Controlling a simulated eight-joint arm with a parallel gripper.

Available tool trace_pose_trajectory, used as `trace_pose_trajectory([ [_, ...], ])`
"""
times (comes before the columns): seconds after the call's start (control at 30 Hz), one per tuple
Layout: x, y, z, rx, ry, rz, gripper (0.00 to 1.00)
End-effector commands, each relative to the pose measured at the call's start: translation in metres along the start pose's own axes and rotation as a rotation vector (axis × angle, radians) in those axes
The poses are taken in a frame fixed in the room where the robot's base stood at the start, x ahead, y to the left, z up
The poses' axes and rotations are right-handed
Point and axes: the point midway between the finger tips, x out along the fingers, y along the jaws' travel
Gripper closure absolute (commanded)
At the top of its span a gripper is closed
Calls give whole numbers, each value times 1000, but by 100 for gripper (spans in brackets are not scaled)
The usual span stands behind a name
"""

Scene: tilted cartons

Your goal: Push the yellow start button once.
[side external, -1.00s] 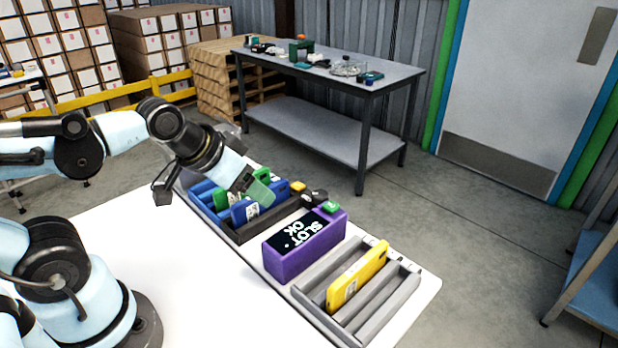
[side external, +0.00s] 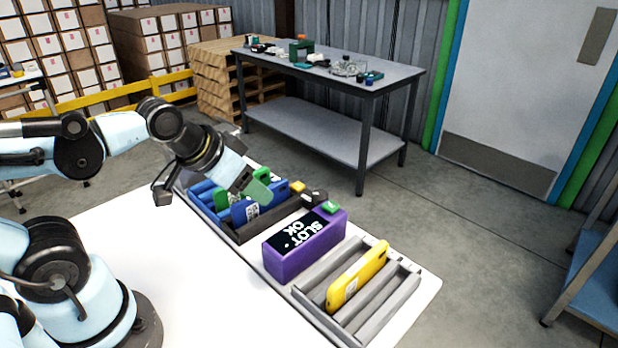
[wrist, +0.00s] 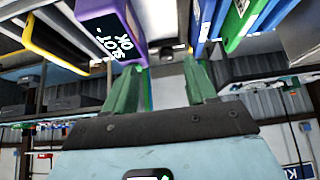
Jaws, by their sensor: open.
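A small yellow button (side external: 297,186) sits on a dark housing at the far end of the grey tray, beyond the purple unit. My gripper (side external: 257,191) is to the left of the button, above the blue and green cartons, with its green fingers pointing down and to the right. The wrist view shows the two green fingers (wrist: 163,78) apart with nothing held between them.
A purple unit (side external: 290,262) has a screen reading "SLOT OK" and a green block (side external: 329,207) on top. A yellow carton (side external: 357,277) leans in a grey rack (side external: 400,297). A blue carton (side external: 245,211) stands close under my gripper.

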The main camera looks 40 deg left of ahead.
Motion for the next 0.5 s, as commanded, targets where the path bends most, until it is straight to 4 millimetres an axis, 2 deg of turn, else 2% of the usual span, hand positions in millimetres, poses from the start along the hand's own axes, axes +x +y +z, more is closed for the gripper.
trace_pose_trajectory([
  [0.03,0,0,0,0,0,0,52],
  [0.33,0,0,0,0,0,0,98],
  [0.5,0,0,0,0,0,0,100],
])
